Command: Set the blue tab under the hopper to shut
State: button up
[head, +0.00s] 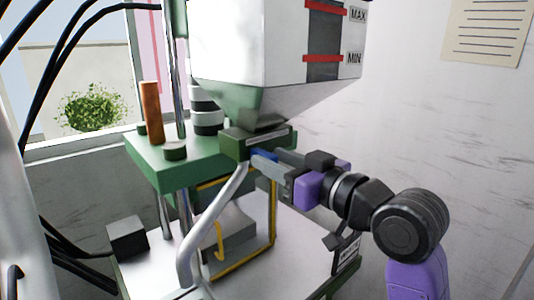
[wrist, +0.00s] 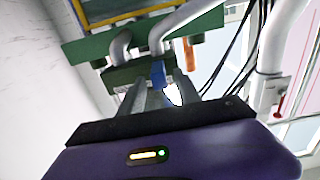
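The hopper (head: 262,50) is a white box with a grey-green funnel above a green block (head: 240,143). The blue tab (head: 264,155) sticks out of the front of this block, under the funnel. In the wrist view the blue tab (wrist: 158,72) shows between the tips of my grey fingers. My gripper (head: 274,162) reaches in from the right at the tab's height, and it also shows in the wrist view (wrist: 160,86). A gap shows between the fingers, so it looks open around the tab. I cannot tell whether a finger touches the tab.
A bent grey pipe (head: 208,222) runs up in front of the block. The green machine plate (head: 170,178) carries an orange rod (head: 151,112) and a black-and-white stack (head: 207,122). A yellow frame (head: 273,215) stands below. Free room lies to the right by the wall.

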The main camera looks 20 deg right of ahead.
jog(key=shift+x, duration=1.2)
grip_shut()
dwell(0.6)
